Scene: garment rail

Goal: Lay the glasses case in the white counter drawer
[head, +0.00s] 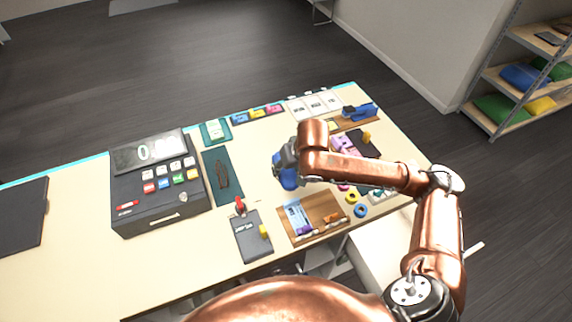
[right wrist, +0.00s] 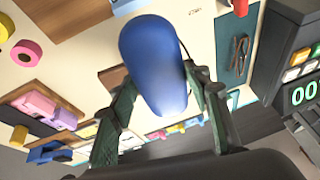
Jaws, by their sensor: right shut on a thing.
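The blue rounded glasses case (head: 288,179) is held above the middle of the counter (head: 265,200) by my right gripper (head: 284,163). In the right wrist view, the case (right wrist: 152,62) sits between the two dark fingers of the right gripper (right wrist: 155,95), which are shut on it. The white counter drawer (head: 378,250) seems to stand out at the counter's near right side, partly behind my right arm. Its inside is hard to make out. My left gripper is not in view.
A cash register (head: 155,190) stands at the left of the counter. A wooden tray (head: 312,217), a dark clipboard-like board (head: 251,236) and tape rolls (head: 360,210) lie near the front edge. A shelf rack (head: 525,75) stands at the far right.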

